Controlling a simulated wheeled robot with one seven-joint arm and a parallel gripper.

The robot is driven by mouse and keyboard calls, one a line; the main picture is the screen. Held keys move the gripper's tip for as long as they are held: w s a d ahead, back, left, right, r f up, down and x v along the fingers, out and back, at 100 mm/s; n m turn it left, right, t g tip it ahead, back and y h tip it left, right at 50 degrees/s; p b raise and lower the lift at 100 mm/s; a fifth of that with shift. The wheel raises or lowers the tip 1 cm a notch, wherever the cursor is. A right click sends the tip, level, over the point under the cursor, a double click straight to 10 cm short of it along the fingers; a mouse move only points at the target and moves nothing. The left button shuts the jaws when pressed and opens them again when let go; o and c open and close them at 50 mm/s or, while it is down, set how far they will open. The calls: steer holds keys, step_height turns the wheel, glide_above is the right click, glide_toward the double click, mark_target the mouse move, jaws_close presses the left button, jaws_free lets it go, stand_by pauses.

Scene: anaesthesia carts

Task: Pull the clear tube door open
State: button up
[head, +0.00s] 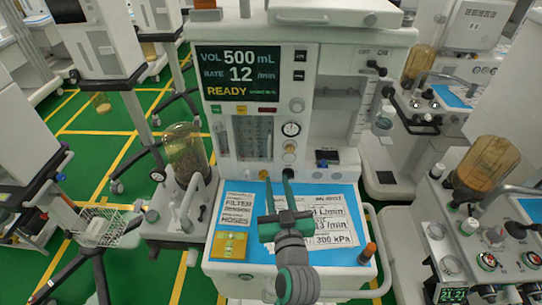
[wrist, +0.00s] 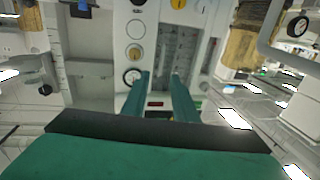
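The clear tube door (head: 252,138) is a see-through panel over the flow tubes on the front of the central anaesthesia machine, below the screen. It looks flat against the machine; no gap shows. In the wrist view, which is upside down, the tube panel (wrist: 182,52) stands beyond my fingers. My gripper (head: 278,177) is in front of the machine, below and a little right of the door in the head view. Its two green fingers are apart with nothing between them, as the wrist view also shows (wrist: 162,76). It appears not to touch the door.
A round gauge (head: 291,129) and knobs sit right of the door. The work shelf (head: 246,273) below carries a blue mat with papers and a yellow square. A brown bellows canister (head: 186,155) stands at the left. Another machine (head: 445,225) stands close at the right.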

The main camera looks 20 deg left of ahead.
mark_target(269, 151)
steer(key=x, duration=1.1)
steer(key=shift+a+r, duration=0.15)
steer(key=shift+r, duration=0.1)
steer(key=shift+c, duration=0.5)
jaws_close()
stand_by(0.7)
